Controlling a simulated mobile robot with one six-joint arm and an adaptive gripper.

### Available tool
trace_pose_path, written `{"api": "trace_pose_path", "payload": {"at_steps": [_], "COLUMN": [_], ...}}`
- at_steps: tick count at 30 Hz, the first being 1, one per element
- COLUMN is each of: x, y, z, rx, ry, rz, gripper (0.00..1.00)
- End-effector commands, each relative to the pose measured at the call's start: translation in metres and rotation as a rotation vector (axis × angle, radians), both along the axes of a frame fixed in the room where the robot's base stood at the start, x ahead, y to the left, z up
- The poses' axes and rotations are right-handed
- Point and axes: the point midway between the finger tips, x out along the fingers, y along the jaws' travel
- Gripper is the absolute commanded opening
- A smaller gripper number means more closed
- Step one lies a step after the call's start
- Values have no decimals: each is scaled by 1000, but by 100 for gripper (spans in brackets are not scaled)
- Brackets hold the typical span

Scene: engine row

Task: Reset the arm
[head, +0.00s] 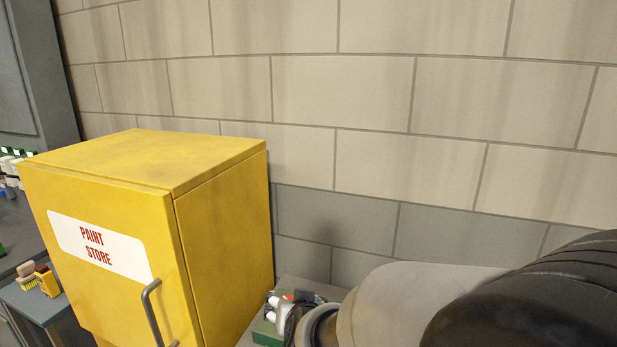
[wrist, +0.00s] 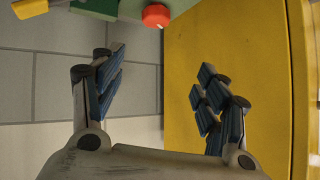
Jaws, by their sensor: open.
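My gripper (wrist: 155,80) is open in the wrist view. Its two blue-padded fingers stand wide apart with nothing between them. A yellow cabinet face (wrist: 245,30) fills the space behind and beside the right finger, and a grey block wall (wrist: 40,75) lies behind the left one. In the head view my arm comes in from the lower right and reaches toward the right side of the yellow paint store cabinet (head: 220,215). The fingers cannot be made out there.
A green item (head: 267,332) with red and white parts sits on a grey surface beside the cabinet. A green piece (wrist: 92,6) and a red knob (wrist: 156,16) show beyond the fingertips. A brush (head: 28,275) and small bottles (head: 12,165) stand left of the cabinet.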

Motion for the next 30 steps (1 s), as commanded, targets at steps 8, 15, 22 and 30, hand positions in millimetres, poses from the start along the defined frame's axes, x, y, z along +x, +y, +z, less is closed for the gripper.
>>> {"api": "trace_pose_path", "payload": {"at_steps": [8,15,22,30], "x": [-111,-227,-287,-293], "y": [-71,-139,-171,-174], "z": [57,62,56,55], "rx": [-28,-139,-198,-205], "ry": [204,401,509,524], "rz": [85,42,-19,-25], "gripper": [68,68,68,68]}}
